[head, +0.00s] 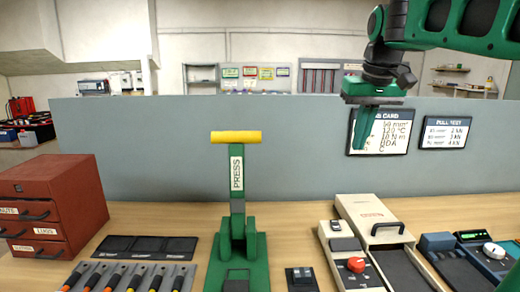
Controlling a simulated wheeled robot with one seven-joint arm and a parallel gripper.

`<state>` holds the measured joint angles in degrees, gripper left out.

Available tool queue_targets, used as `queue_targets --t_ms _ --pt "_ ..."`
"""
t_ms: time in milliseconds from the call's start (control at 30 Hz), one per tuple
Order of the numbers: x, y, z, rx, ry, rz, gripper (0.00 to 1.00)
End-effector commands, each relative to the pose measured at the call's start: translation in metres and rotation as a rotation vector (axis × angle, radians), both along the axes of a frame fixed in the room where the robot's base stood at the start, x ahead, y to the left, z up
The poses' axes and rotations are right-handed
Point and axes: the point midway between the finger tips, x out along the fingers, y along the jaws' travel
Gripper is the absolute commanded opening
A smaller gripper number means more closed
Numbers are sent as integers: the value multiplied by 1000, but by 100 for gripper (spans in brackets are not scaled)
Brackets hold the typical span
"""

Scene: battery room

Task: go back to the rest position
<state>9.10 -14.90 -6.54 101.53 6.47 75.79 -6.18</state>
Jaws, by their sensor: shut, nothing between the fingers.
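My gripper (367,128) hangs at the upper right in the head view, pointing down in front of the grey back panel. Its green fingers are shut together with nothing held. It is well above the bench and overlaps the left part of a white card sign (397,132). My green arm comes in from the top right corner.
A green press (237,240) with a raised yellow handle (236,137) stands mid-bench. A red drawer cabinet (50,205) is at left, near a rack of several screwdrivers (130,278). Beige devices (375,225) and a blue-grey meter (465,255) sit at right. A second sign (445,132) hangs right.

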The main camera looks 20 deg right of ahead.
Motion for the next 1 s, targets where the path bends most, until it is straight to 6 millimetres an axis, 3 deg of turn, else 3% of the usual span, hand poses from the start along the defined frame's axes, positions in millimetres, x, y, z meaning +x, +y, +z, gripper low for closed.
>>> queue_targets --t_ms 167,267,500,700,833,1000 --pt "-9 -2 -14 6 14 -15 0" --pt "-29 -5 -42 21 45 -46 0" --pt "-110 -6 -145 70 148 -157 0" --pt "-179 5 -220 107 227 -232 0" --pt "-208 13 -249 122 258 -261 0" --pt "-223 17 -263 128 273 -274 0"
